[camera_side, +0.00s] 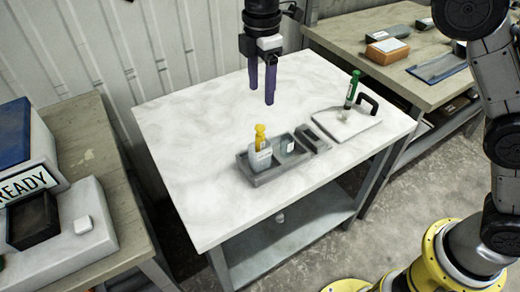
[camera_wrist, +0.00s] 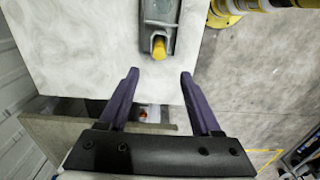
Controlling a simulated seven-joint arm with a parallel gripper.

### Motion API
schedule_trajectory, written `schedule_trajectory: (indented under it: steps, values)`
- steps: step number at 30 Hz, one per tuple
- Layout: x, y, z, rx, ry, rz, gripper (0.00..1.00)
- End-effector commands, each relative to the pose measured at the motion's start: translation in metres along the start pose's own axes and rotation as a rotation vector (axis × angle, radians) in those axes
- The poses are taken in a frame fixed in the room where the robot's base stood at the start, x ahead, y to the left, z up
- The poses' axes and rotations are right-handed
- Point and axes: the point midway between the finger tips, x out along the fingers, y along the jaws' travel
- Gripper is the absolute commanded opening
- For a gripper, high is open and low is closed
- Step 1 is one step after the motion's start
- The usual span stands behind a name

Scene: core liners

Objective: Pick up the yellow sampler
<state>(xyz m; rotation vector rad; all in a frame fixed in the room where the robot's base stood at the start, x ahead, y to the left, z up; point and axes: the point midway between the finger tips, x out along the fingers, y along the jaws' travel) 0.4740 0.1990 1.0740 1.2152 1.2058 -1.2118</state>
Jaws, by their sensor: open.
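The yellow sampler (camera_side: 260,138) stands upright in the left part of a grey tray (camera_side: 262,181) on the white table, with its yellow top showing above a pale labelled body. In the wrist view its yellow top (camera_wrist: 158,46) lies just beyond and between the fingertips. My gripper (camera_side: 261,97) is open and empty, pointing down above the table, higher than the sampler and behind it in the side view. Its two purple fingers also show in the wrist view (camera_wrist: 160,72).
A green-topped sampler (camera_side: 352,88) stands on a white slab (camera_side: 346,123) with a black handle, right of the tray. The table's (camera_side: 190,140) left half is clear. Side benches hold a READY-labelled machine (camera_side: 28,185) and an orange box (camera_side: 387,46).

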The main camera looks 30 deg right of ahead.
Motion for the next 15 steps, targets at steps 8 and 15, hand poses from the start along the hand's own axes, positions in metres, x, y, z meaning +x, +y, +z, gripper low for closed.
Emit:
schedule_trajectory:
  steps: [8,15]
  values:
    - [0.042,-0.003,-0.003,-0.006,-0.004,-0.009,0.65]
    - [0.079,-0.002,-0.003,-0.006,-0.002,-0.005,0.65]
